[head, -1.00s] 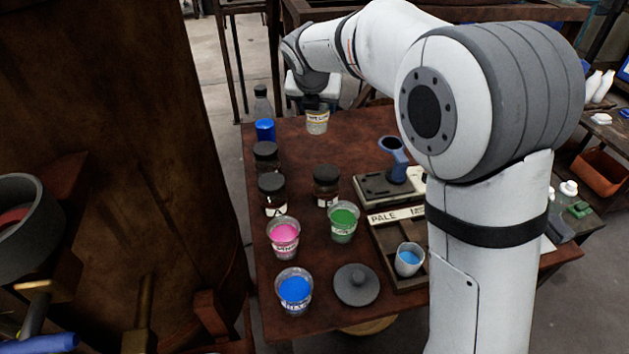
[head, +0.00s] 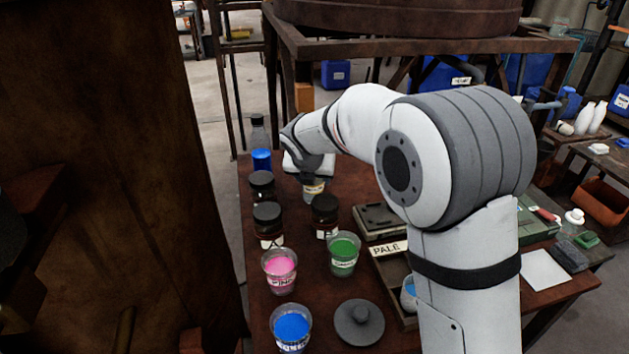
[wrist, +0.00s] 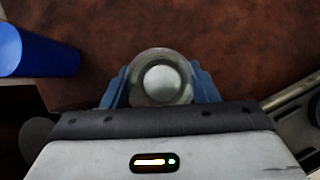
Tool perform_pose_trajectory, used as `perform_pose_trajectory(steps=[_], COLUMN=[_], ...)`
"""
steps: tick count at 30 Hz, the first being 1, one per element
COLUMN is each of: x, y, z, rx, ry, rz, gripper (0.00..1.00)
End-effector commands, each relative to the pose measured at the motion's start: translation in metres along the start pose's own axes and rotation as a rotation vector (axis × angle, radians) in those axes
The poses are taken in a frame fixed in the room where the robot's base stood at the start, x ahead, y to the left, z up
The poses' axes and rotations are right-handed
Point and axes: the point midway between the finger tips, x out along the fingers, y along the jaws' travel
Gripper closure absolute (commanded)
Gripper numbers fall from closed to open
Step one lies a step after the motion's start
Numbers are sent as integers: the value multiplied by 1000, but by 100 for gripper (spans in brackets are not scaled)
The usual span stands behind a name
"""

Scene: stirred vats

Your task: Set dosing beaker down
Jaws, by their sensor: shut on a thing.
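My gripper (wrist: 161,90) is shut on a clear beaker (wrist: 163,80), with one blue finger on each side. The wrist view looks down into it and shows a pale, whitish round area inside. In the head view the beaker (head: 313,188), with a yellow-marked label, hangs under my gripper beyond the dark-lidded jars. It is upright and over the brown table (head: 300,275). I cannot tell whether its base touches the tabletop.
A blue cylinder (wrist: 38,50) stands left of the beaker. Dark-lidded jars (head: 325,212), pink (head: 280,270), green (head: 343,253) and blue (head: 291,328) cups and a grey lid (head: 359,322) stand nearer. A tray labelled PALE (head: 388,249) is at right, partly hidden by my arm.

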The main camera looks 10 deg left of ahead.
Motion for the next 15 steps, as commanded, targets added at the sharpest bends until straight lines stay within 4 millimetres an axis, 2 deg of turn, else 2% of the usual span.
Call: perform_pose_trajectory(steps=[9, 10, 15], x=[1, 2, 1], y=[0, 0, 1], z=[-1, -1, -1], rx=[0, 0, 0], ry=[-1, -1, -1], rz=[1, 0, 1], gripper=[70, 45, 31])
